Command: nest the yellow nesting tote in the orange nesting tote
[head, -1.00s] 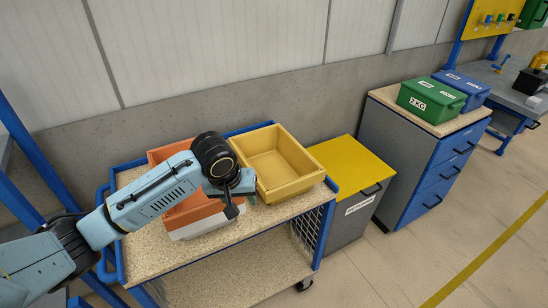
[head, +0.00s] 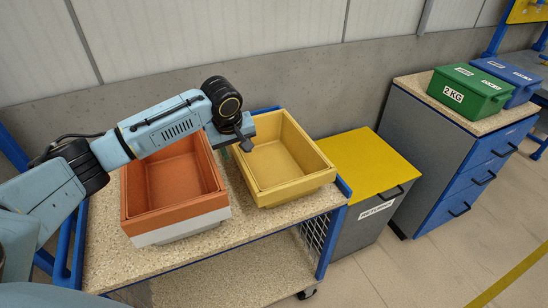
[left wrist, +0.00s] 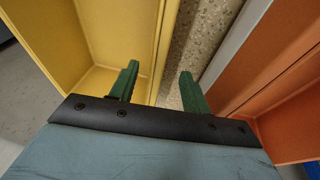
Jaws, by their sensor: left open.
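The yellow nesting tote (head: 292,186) stands upright and empty on the cart's top shelf. The orange nesting tote (head: 175,212) stands to its left, a narrow gap apart, and looks empty; a light grey tote (head: 182,232) shows beneath it. My left gripper (head: 243,143) is open at the yellow tote's left wall, towards the back. In the left wrist view its green fingers (left wrist: 159,84) appear on either side of the yellow tote's wall (left wrist: 160,45), one over the inside, one over the gap. Contact cannot be told. My right gripper is not in view.
The blue-framed cart (head: 250,240) has a speckled top with a free strip in front. A grey bin with a yellow lid (head: 368,165) stands right of it. Further right, a drawer cabinet (head: 440,160) carries a green box (head: 468,92) and a blue box (head: 510,78). A wall runs behind.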

